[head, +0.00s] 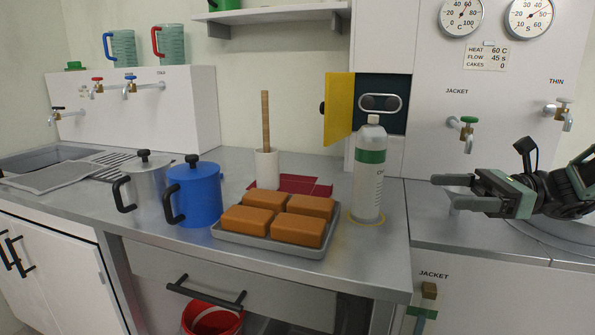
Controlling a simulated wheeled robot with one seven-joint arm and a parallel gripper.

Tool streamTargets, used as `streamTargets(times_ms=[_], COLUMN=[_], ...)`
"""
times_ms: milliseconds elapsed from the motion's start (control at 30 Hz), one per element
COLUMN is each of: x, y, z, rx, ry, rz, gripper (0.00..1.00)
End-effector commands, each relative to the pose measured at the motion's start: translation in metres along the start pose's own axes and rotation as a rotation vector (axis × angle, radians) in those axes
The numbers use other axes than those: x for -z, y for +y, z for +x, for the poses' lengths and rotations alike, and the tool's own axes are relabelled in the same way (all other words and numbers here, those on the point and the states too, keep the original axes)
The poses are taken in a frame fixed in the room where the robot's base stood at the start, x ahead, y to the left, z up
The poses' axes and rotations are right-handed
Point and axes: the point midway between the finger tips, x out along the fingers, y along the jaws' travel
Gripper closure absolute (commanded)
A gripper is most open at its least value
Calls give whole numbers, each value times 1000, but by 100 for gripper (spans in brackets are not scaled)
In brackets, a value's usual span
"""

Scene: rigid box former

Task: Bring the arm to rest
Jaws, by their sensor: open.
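My gripper (440,191) is at the right of the head view, with its fingers pointing left. It is open, with nothing between the fingers. It is held in the air over the right-hand counter, to the right of a white bottle with a green band (368,175), and apart from it. My arm comes in from the right edge of the view; most of it is outside the picture.
A grey tray (262,246) with several orange-brown blocks, a blue pot (199,193), a steel pot (150,190) and a white holder (267,168) stand on the counter. A yellow door (339,108) stands open. Taps (465,130) stick out behind my gripper.

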Motion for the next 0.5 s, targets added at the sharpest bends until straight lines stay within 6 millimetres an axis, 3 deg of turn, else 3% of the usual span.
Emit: streamTargets(times_ms=[67, 267, 500], x=[0, 9, 25], y=[0, 16, 48], z=[0, 24, 60], rx=[0, -72, -202], ry=[0, 75, 201], rz=[0, -34, -109], gripper=[22, 22, 22])
